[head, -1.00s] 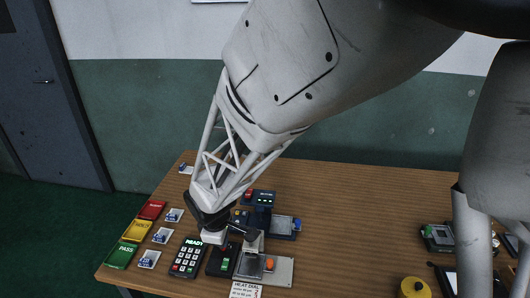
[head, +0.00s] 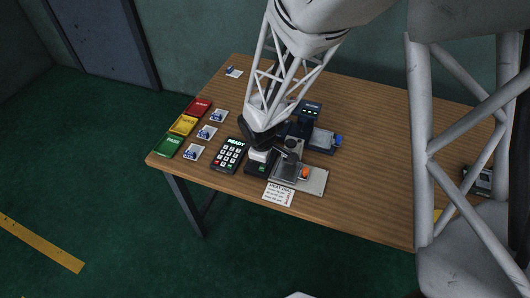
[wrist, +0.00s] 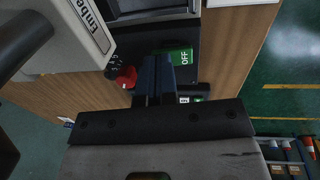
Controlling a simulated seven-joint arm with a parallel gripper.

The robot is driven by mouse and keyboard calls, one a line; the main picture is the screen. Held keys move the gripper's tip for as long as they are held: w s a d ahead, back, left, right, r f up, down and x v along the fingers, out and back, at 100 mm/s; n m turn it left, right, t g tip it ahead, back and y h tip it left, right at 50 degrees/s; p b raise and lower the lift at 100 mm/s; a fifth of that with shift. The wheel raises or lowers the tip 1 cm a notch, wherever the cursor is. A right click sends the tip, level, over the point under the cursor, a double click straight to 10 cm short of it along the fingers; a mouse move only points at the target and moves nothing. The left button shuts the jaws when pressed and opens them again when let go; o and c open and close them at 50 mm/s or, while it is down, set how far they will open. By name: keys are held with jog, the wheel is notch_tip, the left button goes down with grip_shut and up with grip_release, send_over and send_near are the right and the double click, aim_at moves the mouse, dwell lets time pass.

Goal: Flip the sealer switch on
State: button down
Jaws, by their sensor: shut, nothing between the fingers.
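The black switch box (head: 253,169) of the sealer stands on the table just right of the keypad, mostly covered by my gripper in the head view. In the wrist view its green rocker switch (wrist: 183,57) shows beside the fingers, with the word OFF on it. A part of the rocker is hidden behind the fingers. A red knob (wrist: 126,77) sits on the other side of the fingers. My gripper (wrist: 160,62) is shut and empty, its tips over or against the switch box; I cannot tell whether they touch the rocker.
A keypad (head: 230,155) reading READY stands at left. A grey plate (head: 316,181) with an orange knob (head: 305,173) is at right, with a HEAT DIAL card (head: 278,194) in front. Red (head: 200,107), yellow (head: 183,125) and green (head: 168,147) trays line the left edge.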

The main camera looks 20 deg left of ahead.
aim_at(262, 168)
jog(key=shift+w+f, duration=0.1)
jog(key=shift+f, duration=0.15)
dwell(0.4)
jog(key=shift+s+r, duration=0.2)
jog(key=shift+s, duration=0.55)
jog(key=shift+r, duration=0.2)
notch_tip(262, 168, up, 14)
jog(key=s, duration=0.2)
jog(key=shift+f, duration=0.2)
dwell(0.7)
jog(key=shift+w, duration=0.75)
